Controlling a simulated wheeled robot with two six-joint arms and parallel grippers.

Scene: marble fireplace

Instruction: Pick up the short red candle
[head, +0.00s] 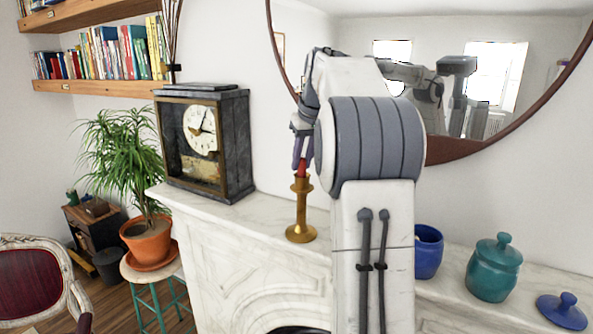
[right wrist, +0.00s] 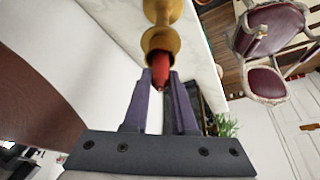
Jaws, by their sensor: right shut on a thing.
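The short red candle (head: 302,168) stands in a brass candlestick (head: 301,212) on the marble mantelpiece. My right gripper (head: 300,150) comes down from above and is shut on the candle; the forearm hides part of it in the head view. In the right wrist view, the red candle (right wrist: 161,72) is between the two purple fingertips of the gripper (right wrist: 161,82), with its lower end still inside the cup of the brass candlestick (right wrist: 160,42). My left gripper is not in view.
A black clock (head: 205,140) stands on the mantel left of the candlestick. A blue pot (head: 428,252), a teal lidded jar (head: 493,270) and a blue lid (head: 562,311) are to the right. A round mirror (head: 450,150) hangs behind.

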